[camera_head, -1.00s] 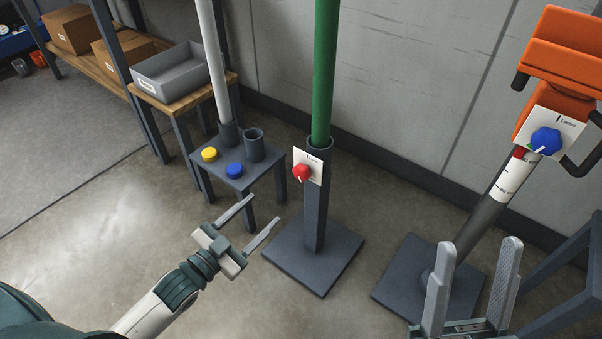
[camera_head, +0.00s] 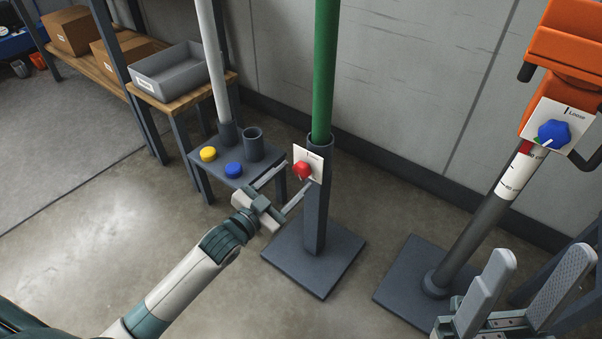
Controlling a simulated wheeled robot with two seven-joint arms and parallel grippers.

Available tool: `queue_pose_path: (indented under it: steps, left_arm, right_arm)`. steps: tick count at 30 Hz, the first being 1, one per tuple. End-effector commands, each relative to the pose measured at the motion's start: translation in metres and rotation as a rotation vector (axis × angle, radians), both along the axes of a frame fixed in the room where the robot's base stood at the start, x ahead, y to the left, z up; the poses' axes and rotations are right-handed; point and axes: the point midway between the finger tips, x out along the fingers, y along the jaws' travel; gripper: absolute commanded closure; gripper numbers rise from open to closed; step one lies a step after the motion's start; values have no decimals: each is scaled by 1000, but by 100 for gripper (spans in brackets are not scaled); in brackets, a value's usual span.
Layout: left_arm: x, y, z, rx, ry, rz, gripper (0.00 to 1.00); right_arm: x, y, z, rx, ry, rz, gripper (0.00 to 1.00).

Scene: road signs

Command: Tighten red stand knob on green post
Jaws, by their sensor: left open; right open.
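The green post (camera_head: 325,70) stands upright in the socket of a dark grey stand (camera_head: 316,215) with a square base. The red knob (camera_head: 302,170) sits on a white plate (camera_head: 315,160) near the top of this stand. My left gripper (camera_head: 294,179) is open, with its fingertips at the knob, one on the upper left and one on the lower right. I cannot tell whether the fingers touch it. My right gripper (camera_head: 540,268) is open and empty at the lower right, well away from the green post.
A tilted post with a blue knob (camera_head: 553,133) and orange head (camera_head: 570,40) stands at right. A grey tray (camera_head: 172,72) is on the shelf behind.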

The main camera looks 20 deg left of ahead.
Motion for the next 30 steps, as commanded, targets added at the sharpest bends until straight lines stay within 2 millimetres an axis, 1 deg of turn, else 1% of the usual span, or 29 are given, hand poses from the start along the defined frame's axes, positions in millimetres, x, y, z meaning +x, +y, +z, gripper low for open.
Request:
queue_pose_path:
  steps: [1, 3, 9, 15, 22, 23, 24, 26, 27, 28, 30]
  left_arm:
    - [8, -3, -1, 0, -1, 1, 44]
    - [17, -6, -1, 1, -1, 0, 44]
    - [35, -13, 0, 1, -1, 0, 44]
    - [41, -15, 0, 1, 1, 0, 44]
    - [41, -15, 0, 1, 1, 0, 44]
    - [41, -15, 0, 1, 1, 0, 49]
    - [41, -15, 0, 1, 1, 0, 59]
    - [41, -15, 0, 1, 1, 0, 73]
    - [41, -15, 0, 1, 1, 0, 83]
    - [41, -15, 0, 1, 1, 0, 86]
    - [41, -15, 0, 1, 1, 0, 86]
  right_arm:
    - [-2, -2, 0, 3, -23, -5, 44]
    - [-5, -5, 3, 8, -58, -9, 44]
    - [-6, -6, 7, 11, -93, -6, 44]
    - [-8, -6, 10, 16, -103, -2, 44]
    - [-9, -6, 11, 17, -105, -1, 44]
    - [-9, -6, 11, 17, -105, -1, 44]
    - [-9, -6, 11, 18, -105, 0, 44]
    - [-9, -6, 11, 17, -104, 0, 44]
    - [-9, -6, 11, 17, -103, 0, 44]
    - [-8, -6, 11, 17, -103, 0, 44]
    - [-8, -5, 10, 16, -101, 0, 44]
